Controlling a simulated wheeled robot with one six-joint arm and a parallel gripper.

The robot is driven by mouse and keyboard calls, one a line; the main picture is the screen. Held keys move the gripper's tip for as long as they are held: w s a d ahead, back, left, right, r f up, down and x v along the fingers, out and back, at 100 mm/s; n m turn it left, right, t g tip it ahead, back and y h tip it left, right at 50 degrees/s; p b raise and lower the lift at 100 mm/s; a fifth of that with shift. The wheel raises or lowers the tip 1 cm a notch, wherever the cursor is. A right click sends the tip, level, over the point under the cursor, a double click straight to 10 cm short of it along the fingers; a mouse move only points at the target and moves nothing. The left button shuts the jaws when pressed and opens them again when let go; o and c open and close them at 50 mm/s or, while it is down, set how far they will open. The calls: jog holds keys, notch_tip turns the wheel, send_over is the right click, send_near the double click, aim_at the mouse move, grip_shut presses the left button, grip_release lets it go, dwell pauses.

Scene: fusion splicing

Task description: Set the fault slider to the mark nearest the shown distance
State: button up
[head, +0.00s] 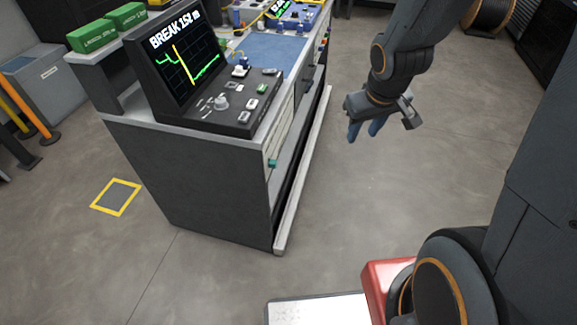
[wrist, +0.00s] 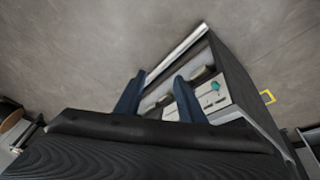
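The monitor (head: 181,55) on the bench shows "BREAK" and a distance that looks like 151 or 152 m, its last digit unclear. A green trace with a yellow vertical line is below it. A teal slider knob (head: 272,163) sits at the near end of a pale marked strip on the bench's side; the knob also shows in the wrist view (wrist: 215,87). The strip's marks are too small to read. My gripper (head: 364,129) hangs over the floor right of the bench, apart from the knob. Its blue fingers (wrist: 156,92) are spread, with nothing between them.
A console with a round knob (head: 221,103) and buttons lies before the monitor. A pale rail (head: 303,172) runs along the bench's lower side. Green boxes (head: 93,36) stand behind at left. The floor between the bench and my arm is clear. A yellow square (head: 116,197) marks the floor.

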aim_at(276, 163)
jog(key=w+a+f+n+t+y+b, duration=0.25)
jog(key=w+f+n+b, duration=0.2)
jog(key=w+f, duration=0.4)
jog(key=w+a+f+n+t+y+b, duration=0.25)
jog(key=w+a+f+y+b, duration=0.2)
jog(key=w+f, duration=0.4)
jog(key=s+a+f+n+g+y+b, duration=0.3)
jog(key=s+a+f+n+y+b, duration=0.2)
jog(key=s+a+f+y+b, duration=0.45)
jog(key=shift+y, duration=0.55)
jog(key=w+a, duration=0.1)
jog(key=w+a+r+p, duration=0.1)
jog(key=w, duration=0.1)
jog(key=w+a+r, duration=0.1)
jog(key=shift+w+a+r, duration=0.2)
jog(key=shift+w+a, duration=0.05)
jog(key=shift+a, duration=0.1)
grip_shut()
